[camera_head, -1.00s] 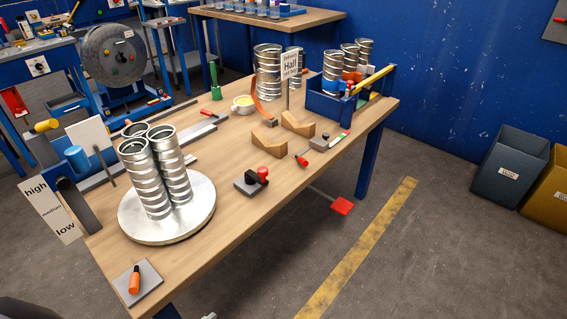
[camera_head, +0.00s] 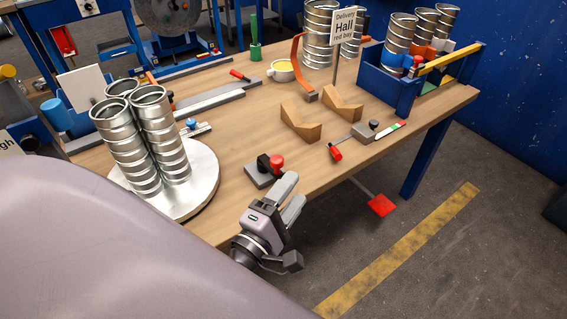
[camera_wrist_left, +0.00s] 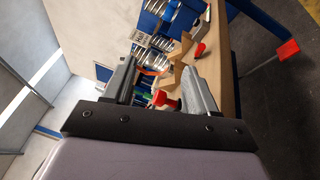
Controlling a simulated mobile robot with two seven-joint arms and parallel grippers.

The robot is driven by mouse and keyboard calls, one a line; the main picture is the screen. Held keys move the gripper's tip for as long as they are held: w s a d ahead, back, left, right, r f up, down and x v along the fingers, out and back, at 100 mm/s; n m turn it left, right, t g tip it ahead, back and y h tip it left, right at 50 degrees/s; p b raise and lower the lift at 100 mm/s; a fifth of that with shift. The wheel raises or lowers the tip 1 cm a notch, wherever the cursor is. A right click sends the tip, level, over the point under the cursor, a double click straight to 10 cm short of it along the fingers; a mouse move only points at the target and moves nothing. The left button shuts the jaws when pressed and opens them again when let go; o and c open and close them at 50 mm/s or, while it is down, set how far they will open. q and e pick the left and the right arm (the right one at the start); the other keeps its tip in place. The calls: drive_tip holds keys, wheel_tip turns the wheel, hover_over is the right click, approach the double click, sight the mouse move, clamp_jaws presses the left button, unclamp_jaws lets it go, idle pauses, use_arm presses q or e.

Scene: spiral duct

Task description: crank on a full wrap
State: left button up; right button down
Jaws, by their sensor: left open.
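Several spiral metal ducts (camera_head: 152,143) stand upright in a tight cluster on a round silver turntable (camera_head: 203,185) at the left of the table. A small dark plate with a red knob (camera_head: 277,162) and a black part beside it sits near the front edge. My left gripper (camera_head: 292,197) is just in front of it and right of the turntable, with its fingers apart and nothing between them. In the left wrist view a red knob (camera_wrist_left: 160,98) shows between the open fingers, further off. Whether the gripper touches anything is not visible. My right gripper is out of view.
Two wooden V-blocks (camera_head: 300,122), a grey tool with red handle (camera_head: 336,152) and a yellow-filled cup (camera_head: 283,70) lie to the right. A delivery sign (camera_head: 345,25) and blue crate (camera_head: 388,88) with ducts stand behind. A red pedal (camera_head: 382,205) is below the table.

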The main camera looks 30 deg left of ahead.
sight(276, 166)
use_arm(q)
drive_tip(key=a+f+n+g+y+b, duration=0.1)
drive_tip(key=a+n+y, duration=0.1)
drive_tip(key=n, duration=0.4)
drive_tip(key=w+a+f+n+y+b, duration=0.1)
drive_tip(key=a+n+y+b, duration=0.1)
drive_tip(key=n, duration=0.5)
drive_tip(key=w+a+n+g+y+b, duration=0.1)
drive_tip(key=a+n+y, duration=0.1)
drive_tip(key=n, duration=0.4)
drive_tip(key=shift+f+n+g+y, duration=0.3)
drive_tip(key=shift+f+n+y, duration=0.1)
drive_tip(key=shift+y, duration=0.2)
drive_tip(key=shift+x, duration=3.5)
clamp_jaws()
